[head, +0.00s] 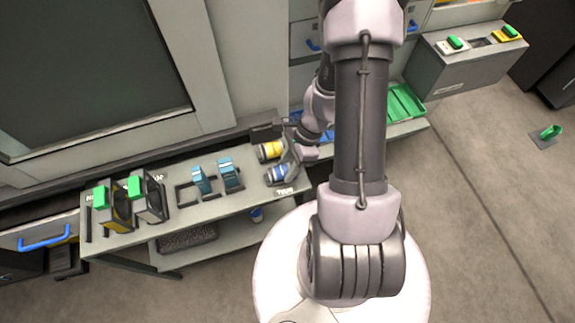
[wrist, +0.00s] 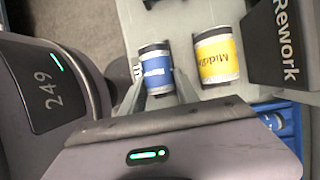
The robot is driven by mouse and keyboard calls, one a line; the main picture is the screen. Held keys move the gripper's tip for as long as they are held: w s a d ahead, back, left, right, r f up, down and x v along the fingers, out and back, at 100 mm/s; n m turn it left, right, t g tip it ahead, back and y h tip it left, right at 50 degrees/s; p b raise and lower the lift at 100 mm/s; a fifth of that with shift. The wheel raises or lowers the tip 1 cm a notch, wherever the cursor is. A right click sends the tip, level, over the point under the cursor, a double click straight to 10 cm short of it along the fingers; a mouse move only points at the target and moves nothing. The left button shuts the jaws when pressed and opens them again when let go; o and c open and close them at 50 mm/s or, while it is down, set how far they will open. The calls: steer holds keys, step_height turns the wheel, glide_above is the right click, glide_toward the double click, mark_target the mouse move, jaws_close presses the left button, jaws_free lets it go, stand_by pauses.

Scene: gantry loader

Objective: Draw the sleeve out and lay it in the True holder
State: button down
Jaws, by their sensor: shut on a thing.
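A blue-banded cylinder with dark ends, which looks like the sleeve (wrist: 157,70), is between the fingers of my gripper (wrist: 158,80) in the wrist view. My gripper is shut on it. In the head view the blue-banded sleeve (head: 277,176) lies at the right end of the grey bench, beside my gripper (head: 284,165). A label that seems to read True (head: 284,191) is on the bench's front edge just below it. The holder itself is hidden or too small to make out.
A yellow-banded cylinder marked Middle (wrist: 217,56) lies close beside the sleeve. A black box marked Rework (wrist: 277,45) stands beyond it. Blue-and-black blocks (head: 229,174) and green-topped stands (head: 150,197) occupy the bench further left. A green tray (head: 405,101) is at right.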

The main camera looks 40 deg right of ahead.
steer(key=shift+s+f, duration=0.2)
steer(key=shift+f, duration=0.1)
steer(key=c, duration=0.8)
jaws_free()
steer(key=shift+s, duration=0.1)
steer(key=shift+c, duration=0.2)
steer(key=shift+f, duration=0.1)
steer(key=p+v, duration=0.7)
steer(key=v, duration=1.1)
steer(key=shift+a+p, duration=0.15)
steer(key=shift+p, duration=0.2)
steer(key=shift+r, duration=0.25)
step_height(320, 180, up, 7)
steer(key=p, duration=0.6)
steer(key=shift+f, duration=0.15)
